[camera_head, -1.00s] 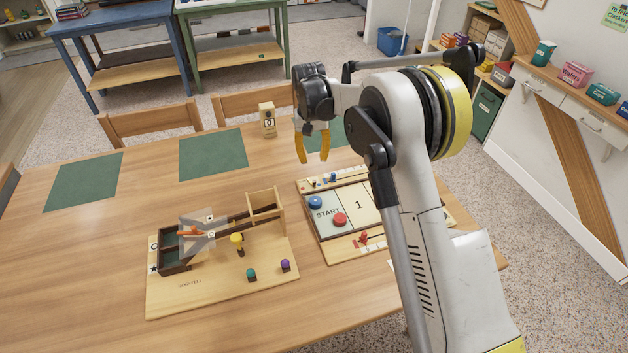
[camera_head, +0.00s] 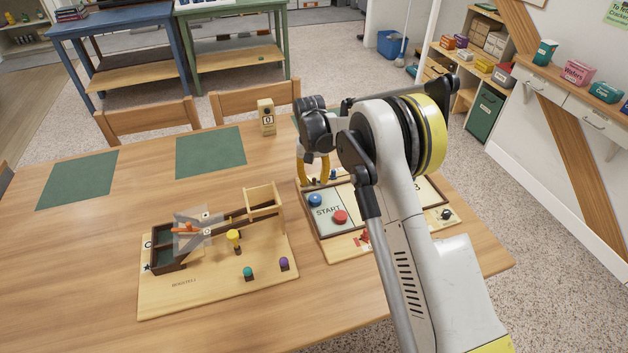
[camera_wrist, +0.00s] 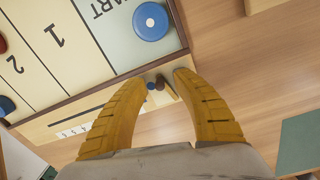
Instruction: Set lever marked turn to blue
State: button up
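A flat board game (camera_head: 328,228) with START and numbered spaces lies on the table, with round blue and red pieces on START. Along its far strip stands a small blue peg (camera_head: 333,175); in the wrist view a blue-topped peg (camera_wrist: 151,86) and a brown one sit between my fingertips. I cannot read any "turn" marking, and cannot tell which peg is the lever. My gripper (camera_head: 314,178) is low over the board's far left corner, its yellow fingers apart. In the wrist view the gripper (camera_wrist: 163,76) is open and empty; contact with the pegs is unclear.
A wooden marble-run-like board (camera_head: 215,290) with several coloured pegs sits to the left. A small letter block (camera_head: 266,118) stands behind my gripper. Green mats (camera_head: 210,152) lie on the table, with chairs (camera_head: 255,100) beyond. The table's left side is mostly clear.

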grip_shut()
jog(key=shift+d, duration=0.1)
jog(key=n, duration=0.3)
jog(key=shift+w+d+p, duration=0.3)
jog(key=shift+w+p, duration=0.05)
jog(key=shift+p, duration=0.05)
grip_release()
jog(key=shift+r, duration=0.1)
